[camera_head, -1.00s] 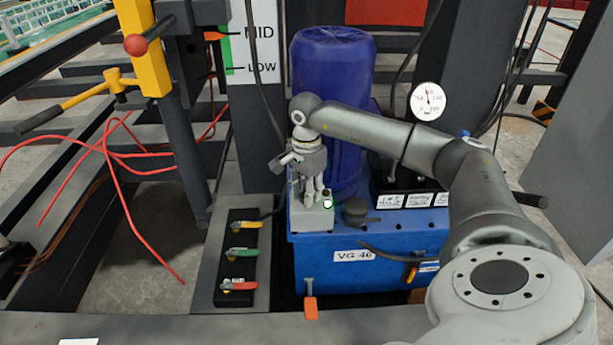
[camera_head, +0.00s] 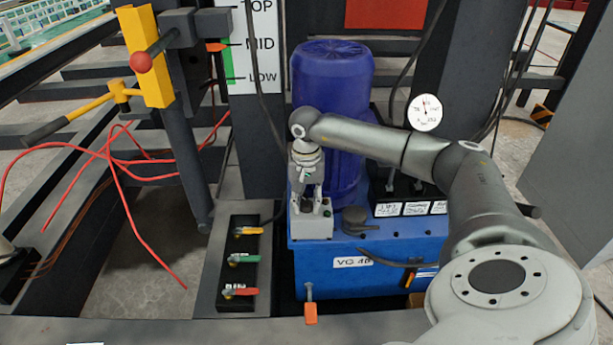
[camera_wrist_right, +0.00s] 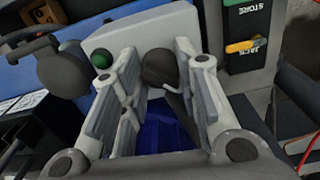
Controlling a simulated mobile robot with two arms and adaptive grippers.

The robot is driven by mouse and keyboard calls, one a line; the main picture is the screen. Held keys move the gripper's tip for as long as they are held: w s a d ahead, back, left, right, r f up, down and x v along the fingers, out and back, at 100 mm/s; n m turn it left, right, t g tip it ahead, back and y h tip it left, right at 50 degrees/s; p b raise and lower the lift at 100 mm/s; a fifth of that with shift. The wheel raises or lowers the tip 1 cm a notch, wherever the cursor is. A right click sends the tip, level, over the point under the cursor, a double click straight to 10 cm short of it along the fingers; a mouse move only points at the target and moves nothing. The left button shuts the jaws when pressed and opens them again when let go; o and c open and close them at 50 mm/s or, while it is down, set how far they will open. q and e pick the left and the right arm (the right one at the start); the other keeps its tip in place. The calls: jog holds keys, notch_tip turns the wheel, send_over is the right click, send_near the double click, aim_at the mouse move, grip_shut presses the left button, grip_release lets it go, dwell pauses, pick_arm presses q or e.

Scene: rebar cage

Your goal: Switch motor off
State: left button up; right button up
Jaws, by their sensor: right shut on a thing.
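A grey switch box (camera_head: 312,228) sits on the blue power unit (camera_head: 375,262), in front of the tall blue motor (camera_head: 331,85). In the right wrist view the box (camera_wrist_right: 125,38) shows a black knob (camera_wrist_right: 160,68) and a green button or lamp (camera_wrist_right: 101,60) beside it. My right gripper (camera_head: 316,205) reaches down onto the box. In the wrist view its fingers are on either side of the black knob, shut on it. The fingers hide most of the knob in the head view. My left gripper is not in view.
A panel with yellow (camera_head: 249,231), green (camera_head: 244,258) and red (camera_head: 239,291) handles stands left of the unit. A round gauge (camera_head: 425,113) is at right. A yellow lever post (camera_head: 147,55) and loose red cables (camera_head: 120,160) are at left.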

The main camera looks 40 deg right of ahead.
aim_at(307, 200)
jog(key=shift+n, duration=0.5)
jog(key=o, duration=1)
jog(key=shift+o, duration=0.2)
jog(key=shift+r, duration=0.1)
notch_tip(307, 200, up, 12)
dwell(0.3)
